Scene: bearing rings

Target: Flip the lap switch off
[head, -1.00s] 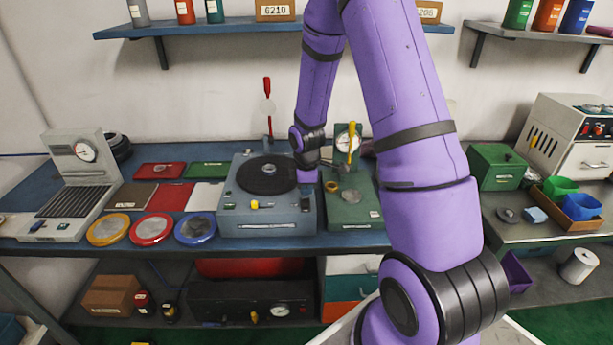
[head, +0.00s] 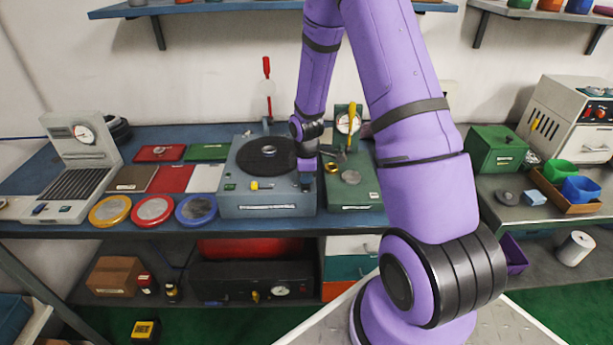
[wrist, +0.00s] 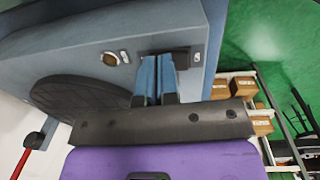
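The lap machine (head: 233,199) is a grey-blue box with a dark round plate (head: 267,154) on top, on the blue bench. My gripper (head: 306,188) points down at the box's front right corner. In the wrist view, its two blue fingers (wrist: 157,68) are close together, nearly parallel, with nothing visible between them. Their tips are at a dark switch (wrist: 182,58) on the lap's top, partly hidden by the fingers. I cannot tell whether they touch it or which way it is set.
A green gauge stand (head: 363,193) with a yellow lever stands close on the lap's right. Red, yellow and blue-rimmed discs (head: 196,209) lie to its left. A red-handled lever (head: 267,80) rises behind it. Shelves hang above.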

